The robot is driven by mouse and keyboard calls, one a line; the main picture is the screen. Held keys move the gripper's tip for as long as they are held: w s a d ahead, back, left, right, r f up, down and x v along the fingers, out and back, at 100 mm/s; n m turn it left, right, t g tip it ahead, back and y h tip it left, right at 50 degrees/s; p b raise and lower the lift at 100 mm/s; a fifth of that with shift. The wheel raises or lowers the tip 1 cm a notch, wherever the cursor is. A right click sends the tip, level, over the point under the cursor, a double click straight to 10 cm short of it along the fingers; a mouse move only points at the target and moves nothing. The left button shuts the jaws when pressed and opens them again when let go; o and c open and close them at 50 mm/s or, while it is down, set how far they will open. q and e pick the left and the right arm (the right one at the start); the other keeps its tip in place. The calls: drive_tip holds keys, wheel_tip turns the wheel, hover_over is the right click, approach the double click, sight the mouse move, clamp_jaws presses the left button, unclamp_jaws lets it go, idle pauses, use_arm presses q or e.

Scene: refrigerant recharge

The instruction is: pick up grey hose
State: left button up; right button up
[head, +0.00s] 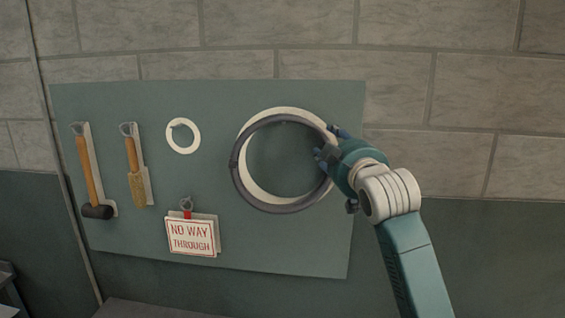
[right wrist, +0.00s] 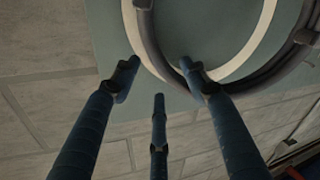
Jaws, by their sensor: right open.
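The grey hose (head: 236,172) is a dark coiled ring hanging on the green board, in front of a white ring-shaped outline (head: 262,114). My right gripper (head: 330,144) is at the right side of the hose, with its blue fingers spread open. In the right wrist view the hose (right wrist: 150,42) curves just beyond the open fingers (right wrist: 160,76), and part of it passes close to the right finger's tip. I cannot tell whether a finger touches it. My left gripper is not in view.
The green board (head: 110,240) also holds a hammer (head: 90,175), a brush (head: 136,175), an empty small white ring outline (head: 183,136) and a "NO WAY THROUGH" sign (head: 191,237). A block wall (head: 450,90) is behind. The space right of my arm looks clear.

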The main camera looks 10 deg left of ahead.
sight(327, 136)
drive_tip(key=shift+w+r+p, duration=0.3)
drive_tip(key=shift+p, duration=0.05)
drive_tip(key=p+x, duration=0.3)
drive_tip(key=x, duration=0.1)
drive_tip(key=shift+w+a+r, duration=0.1)
drive_tip(key=shift+w, duration=0.2)
clamp_jaws()
drive_tip(key=shift+r, duration=0.15)
